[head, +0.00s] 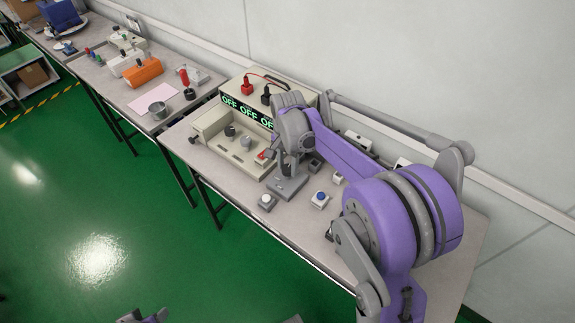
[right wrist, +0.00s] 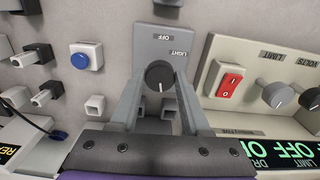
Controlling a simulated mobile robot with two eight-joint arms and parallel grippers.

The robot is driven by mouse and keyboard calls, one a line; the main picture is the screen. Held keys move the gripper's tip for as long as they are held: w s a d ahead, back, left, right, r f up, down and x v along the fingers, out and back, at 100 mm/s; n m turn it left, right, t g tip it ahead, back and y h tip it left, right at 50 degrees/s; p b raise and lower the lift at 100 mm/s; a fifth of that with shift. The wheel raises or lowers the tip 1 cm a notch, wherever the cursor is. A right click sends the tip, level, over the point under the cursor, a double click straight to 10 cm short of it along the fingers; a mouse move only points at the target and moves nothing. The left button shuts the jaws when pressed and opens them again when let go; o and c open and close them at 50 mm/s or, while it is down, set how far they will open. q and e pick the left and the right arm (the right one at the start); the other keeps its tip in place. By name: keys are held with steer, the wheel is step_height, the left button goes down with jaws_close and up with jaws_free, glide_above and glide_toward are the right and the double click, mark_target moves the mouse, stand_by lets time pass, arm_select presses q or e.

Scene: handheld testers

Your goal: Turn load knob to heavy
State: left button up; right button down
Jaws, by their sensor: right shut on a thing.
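My right gripper (right wrist: 160,80) is shut on the knob, one finger on each side. In the head view my right gripper (head: 291,160) is over the grey load box (head: 287,189), and the arm hides the knob. Any label HEAVY is not visible.
The beige tester (head: 212,122) with lit OFF displays stands beside the load box. A red switch (right wrist: 230,82) and grey knobs (right wrist: 277,93) are close by.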

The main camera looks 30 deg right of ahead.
mark_target(287, 168)
steer(key=shift+m, duration=1.3)
steer(key=shift+c, duration=1.9)
jaws_free()
steer(key=shift+r, duration=0.1)
step_height(287, 168, up, 11)
steer(key=shift+p, duration=0.45)
